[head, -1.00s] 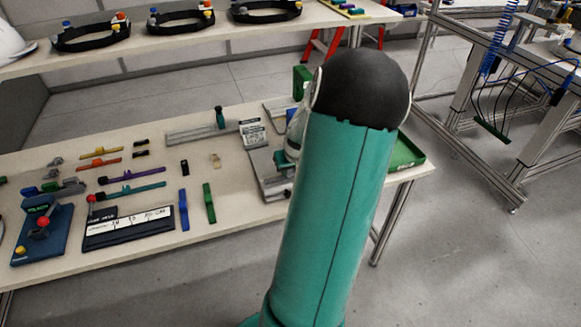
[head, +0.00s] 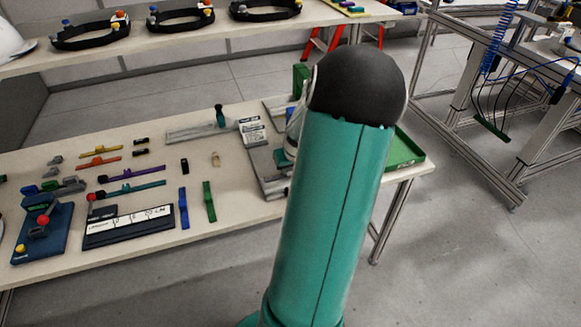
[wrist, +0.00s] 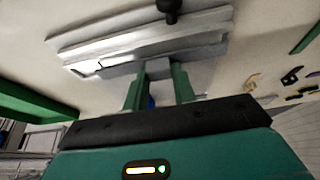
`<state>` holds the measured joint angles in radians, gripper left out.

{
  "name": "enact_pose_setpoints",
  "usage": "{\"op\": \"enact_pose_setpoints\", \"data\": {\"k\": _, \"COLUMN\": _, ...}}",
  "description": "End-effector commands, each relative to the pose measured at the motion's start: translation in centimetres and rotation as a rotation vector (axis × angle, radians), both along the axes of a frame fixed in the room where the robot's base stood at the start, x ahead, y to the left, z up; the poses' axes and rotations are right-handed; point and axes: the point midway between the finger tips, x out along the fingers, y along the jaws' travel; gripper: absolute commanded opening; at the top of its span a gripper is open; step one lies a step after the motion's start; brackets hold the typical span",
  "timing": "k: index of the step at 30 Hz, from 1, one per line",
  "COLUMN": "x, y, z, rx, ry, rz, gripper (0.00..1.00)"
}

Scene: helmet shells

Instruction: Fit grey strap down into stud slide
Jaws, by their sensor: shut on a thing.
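In the wrist view, my gripper (wrist: 159,88) has its two green fingers on either side of a light grey piece (wrist: 157,68), which appears to be the grey strap. The gripper is shut on it. The piece's upper end is beside or against the edge of a long grey metal fixture (wrist: 140,38) with a black knob. I cannot tell whether it touches or is inside. The stud slide is not clearly distinguishable. In the head view, my arm hides the gripper and strap, while part of a grey fixture (head: 264,178) shows on the table.
A green tray (head: 405,152) is at the table's right end. Coloured straps, including a blue one (head: 183,208) and a green one (head: 209,202), lie to the left with a dark labelled board (head: 128,228). Helmet bands stand on the back table. Bare tabletop surrounds the small parts.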

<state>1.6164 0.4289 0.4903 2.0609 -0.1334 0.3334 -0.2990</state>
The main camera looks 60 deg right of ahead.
Motion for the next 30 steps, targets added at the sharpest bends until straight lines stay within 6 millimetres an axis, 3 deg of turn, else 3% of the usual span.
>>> {"op": "enact_pose_setpoints", "data": {"k": 30, "x": 0.0, "y": 0.0, "z": -1.1, "rx": 0.0, "ry": 0.0, "rz": 0.0, "gripper": 0.05}}
